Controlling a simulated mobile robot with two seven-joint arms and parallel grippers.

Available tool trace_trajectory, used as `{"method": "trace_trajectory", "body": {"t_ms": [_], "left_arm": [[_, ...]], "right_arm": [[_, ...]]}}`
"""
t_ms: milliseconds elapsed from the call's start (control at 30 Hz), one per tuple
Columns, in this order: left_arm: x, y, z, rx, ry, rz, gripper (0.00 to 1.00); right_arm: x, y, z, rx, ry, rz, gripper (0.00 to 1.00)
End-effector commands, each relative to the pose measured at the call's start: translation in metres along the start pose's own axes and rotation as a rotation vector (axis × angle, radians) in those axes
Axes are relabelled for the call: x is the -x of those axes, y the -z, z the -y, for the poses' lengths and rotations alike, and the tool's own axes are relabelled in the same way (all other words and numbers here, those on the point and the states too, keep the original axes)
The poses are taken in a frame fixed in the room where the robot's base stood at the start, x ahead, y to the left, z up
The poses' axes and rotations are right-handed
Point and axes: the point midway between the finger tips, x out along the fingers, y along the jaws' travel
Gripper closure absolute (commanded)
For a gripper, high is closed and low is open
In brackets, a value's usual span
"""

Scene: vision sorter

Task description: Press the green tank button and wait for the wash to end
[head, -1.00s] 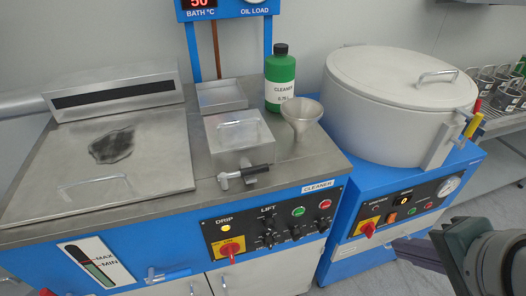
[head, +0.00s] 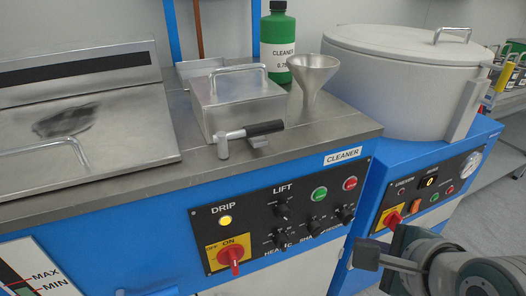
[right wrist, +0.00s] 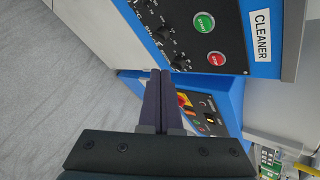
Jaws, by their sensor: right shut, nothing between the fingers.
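The green button (head: 320,194) sits on the black control panel (head: 268,241) of the blue tank, left of a red button (head: 350,184). In the right wrist view the green button (right wrist: 204,22) reads START, with the red one (right wrist: 216,58) beside it. On the panel, the yellow DRIP lamp (head: 225,221) is lit and the red main switch (head: 235,256) is by ON. My right gripper (head: 366,254) is in front of the machines, right of and below the green button, apart from it. In the right wrist view its fingers (right wrist: 162,73) are together and empty. My left gripper is out of view.
A steel lid with a handle (head: 240,95), a funnel (head: 313,82) and a green cleaner bottle (head: 277,45) stand on the tank top. A second blue machine with a round lid (head: 395,65) stands right, with its own panel of buttons. The floor in front is clear.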

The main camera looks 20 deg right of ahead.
Motion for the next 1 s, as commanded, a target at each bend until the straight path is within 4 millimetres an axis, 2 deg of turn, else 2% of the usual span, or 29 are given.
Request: {"method": "trace_trajectory", "body": {"t_ms": [267, 700, 1000], "left_arm": [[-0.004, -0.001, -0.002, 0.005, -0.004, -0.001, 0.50], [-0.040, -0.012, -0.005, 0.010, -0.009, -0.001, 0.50], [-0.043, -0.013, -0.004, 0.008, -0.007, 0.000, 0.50]], "right_arm": [[-0.005, -0.003, 0.002, 0.002, 0.000, 0.002, 1.00], [-0.046, -0.030, 0.029, 0.004, 0.002, 0.002, 1.00], [-0.060, -0.043, 0.043, 0.001, -0.002, 0.000, 1.00]]}}
